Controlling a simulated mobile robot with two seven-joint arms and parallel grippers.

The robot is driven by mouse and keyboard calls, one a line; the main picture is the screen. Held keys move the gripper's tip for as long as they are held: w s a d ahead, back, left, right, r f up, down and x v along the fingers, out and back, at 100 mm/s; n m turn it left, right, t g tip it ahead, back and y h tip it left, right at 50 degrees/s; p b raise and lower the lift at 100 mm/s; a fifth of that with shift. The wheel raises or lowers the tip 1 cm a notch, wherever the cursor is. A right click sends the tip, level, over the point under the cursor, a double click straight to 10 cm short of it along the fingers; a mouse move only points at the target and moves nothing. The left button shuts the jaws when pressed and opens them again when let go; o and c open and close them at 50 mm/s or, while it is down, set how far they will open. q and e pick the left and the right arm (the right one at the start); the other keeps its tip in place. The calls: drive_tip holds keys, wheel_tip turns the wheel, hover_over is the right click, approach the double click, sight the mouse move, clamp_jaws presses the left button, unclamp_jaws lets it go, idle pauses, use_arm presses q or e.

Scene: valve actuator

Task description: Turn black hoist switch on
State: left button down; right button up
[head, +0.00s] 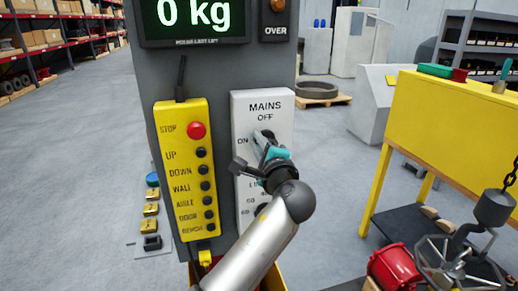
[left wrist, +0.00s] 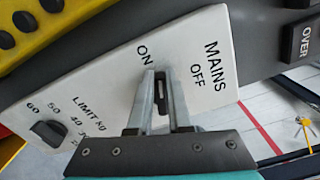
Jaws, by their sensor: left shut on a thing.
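The white MAINS panel (head: 283,112) is on the front of a grey column, with OFF at the top and ON at the left. My left gripper (head: 262,142) reaches it from below and is shut on the black hoist switch (head: 267,133), beside the ON mark. In the left wrist view, the switch (left wrist: 161,92) shows as a dark piece between the two fingers (left wrist: 160,76) of the gripper. The fingers hide much of it, so I cannot tell exactly which mark it points to. My right gripper is not in view.
A black limit knob (left wrist: 48,132) sits lower on the panel. A yellow pendant (head: 166,150) with a red stop button (head: 196,130) hangs left of it. The display (head: 195,20) above reads 0 kg. A yellow bench (head: 450,125) stands at the right, beside a hanging hook (head: 493,208).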

use_arm(q)
drive_tip(key=shift+d+f+n+b, duration=0.15)
drive_tip(key=shift+f+n+b, duration=0.4)
drive_tip(key=shift+n+b, duration=0.6)
drive_tip(key=shift+n, duration=0.25)
drive_tip(key=shift+r, duration=0.1)
drive_tip(key=c, duration=0.8)
unclamp_jaws()
drive_tip(key=shift+d, duration=0.1)
drive_tip(key=shift+c, duration=0.2)
